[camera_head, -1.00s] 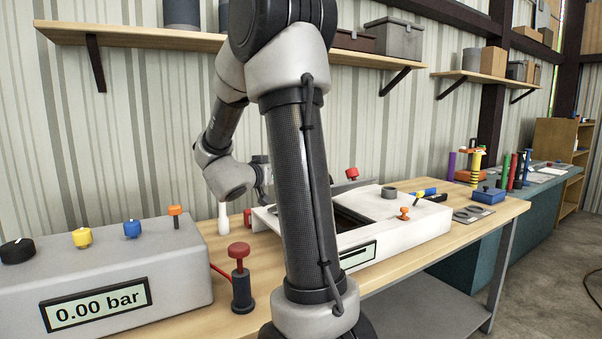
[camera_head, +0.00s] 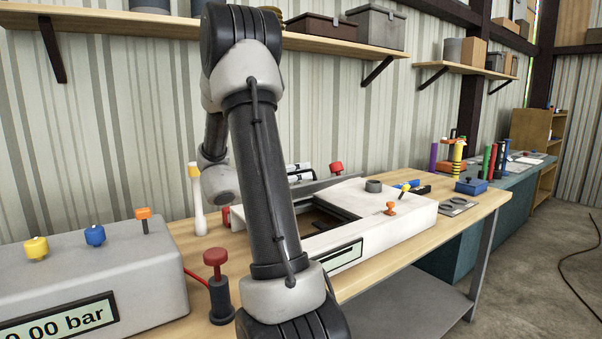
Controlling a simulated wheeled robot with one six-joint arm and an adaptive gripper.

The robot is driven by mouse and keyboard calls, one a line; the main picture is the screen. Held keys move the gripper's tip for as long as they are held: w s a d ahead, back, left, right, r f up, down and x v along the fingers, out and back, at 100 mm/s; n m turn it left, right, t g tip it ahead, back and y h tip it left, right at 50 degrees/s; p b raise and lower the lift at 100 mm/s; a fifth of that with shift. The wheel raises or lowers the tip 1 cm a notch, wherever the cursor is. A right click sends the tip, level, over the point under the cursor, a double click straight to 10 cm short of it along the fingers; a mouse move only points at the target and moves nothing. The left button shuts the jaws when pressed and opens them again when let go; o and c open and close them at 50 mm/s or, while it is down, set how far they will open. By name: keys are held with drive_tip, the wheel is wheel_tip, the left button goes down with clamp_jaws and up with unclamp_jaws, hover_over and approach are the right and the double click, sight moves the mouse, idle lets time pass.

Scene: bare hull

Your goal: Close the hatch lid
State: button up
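A white box (camera_head: 405,214) on the bench has a dark rectangular opening (camera_head: 325,218) in its top. A grey panel (camera_head: 335,184), which looks like the hatch lid, stands raised along the back of the opening. Its left part is hidden behind my arm. My wrist is left of the box, and my gripper is mostly hidden behind my arm. Two small white pieces with black ends (camera_head: 299,172) show just right of the arm, above the panel. I cannot tell whether they are my fingers, or whether anything touches the panel.
A red-topped plunger (camera_head: 216,285) and a grey gauge box (camera_head: 150,275) with knobs stand left of the white box. An orange knob (camera_head: 390,208) and a dark ring (camera_head: 374,186) sit on the box's top. A blue tray (camera_head: 470,187) is at the right. Shelves hang above.

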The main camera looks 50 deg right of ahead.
drive_tip(key=shift+s+d, duration=0.15)
drive_tip(key=shift+d, duration=0.35)
clamp_jaws()
drive_tip(key=s+a+f+m, duration=0.1)
drive_tip(key=s+f, duration=0.2)
drive_tip(key=f, duration=0.3)
drive_tip(key=shift+s, duration=0.2)
